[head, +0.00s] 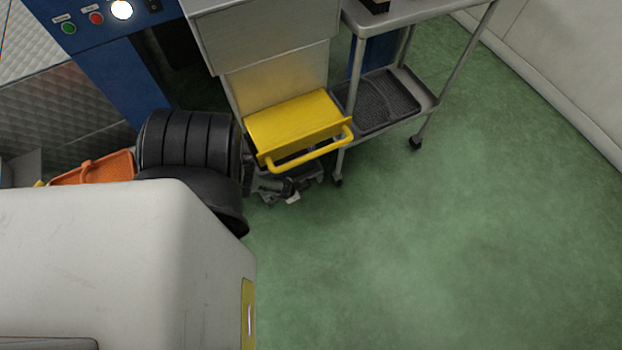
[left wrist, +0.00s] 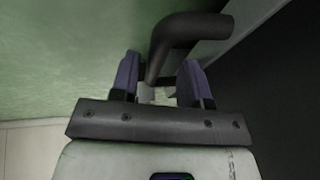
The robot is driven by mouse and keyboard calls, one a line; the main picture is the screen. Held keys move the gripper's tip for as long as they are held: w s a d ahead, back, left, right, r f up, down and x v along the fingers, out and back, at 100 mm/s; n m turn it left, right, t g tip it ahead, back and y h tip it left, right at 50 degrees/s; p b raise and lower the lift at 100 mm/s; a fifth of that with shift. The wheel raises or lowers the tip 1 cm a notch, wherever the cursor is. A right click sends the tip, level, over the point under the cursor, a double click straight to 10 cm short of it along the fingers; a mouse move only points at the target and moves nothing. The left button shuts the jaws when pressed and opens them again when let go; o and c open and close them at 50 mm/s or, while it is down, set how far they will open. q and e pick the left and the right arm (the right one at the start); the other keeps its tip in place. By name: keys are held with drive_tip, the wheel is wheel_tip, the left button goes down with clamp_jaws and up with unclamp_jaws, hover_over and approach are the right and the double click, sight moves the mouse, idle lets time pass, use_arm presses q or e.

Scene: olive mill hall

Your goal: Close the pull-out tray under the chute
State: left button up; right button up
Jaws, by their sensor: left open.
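The yellow pull-out tray (head: 290,121) juts out in front of the grey housing under the chute in the head view. Its yellow bar handle (head: 309,153) runs along the front edge. My left gripper (head: 290,188) is just below the handle, partly hidden by the tray. In the left wrist view its two fingers (left wrist: 158,78) are apart, with the end of a dark bent bar (left wrist: 180,35) showing between them. I cannot tell whether this bar is the tray handle or whether the fingers touch it. My right gripper is not in view.
A grey metal cart (head: 432,103) with a dark mat on its lower shelf stands close to the tray's right. An orange crate (head: 95,168) is at the left. A blue control panel (head: 80,38) is at the upper left. The green floor (head: 430,250) is clear at the right.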

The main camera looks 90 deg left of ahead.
use_arm(q)
drive_tip(key=p+v, duration=1.1)
drive_tip(key=v, duration=0.3)
drive_tip(key=shift+p, duration=0.4)
drive_tip(key=shift+a, duration=0.1)
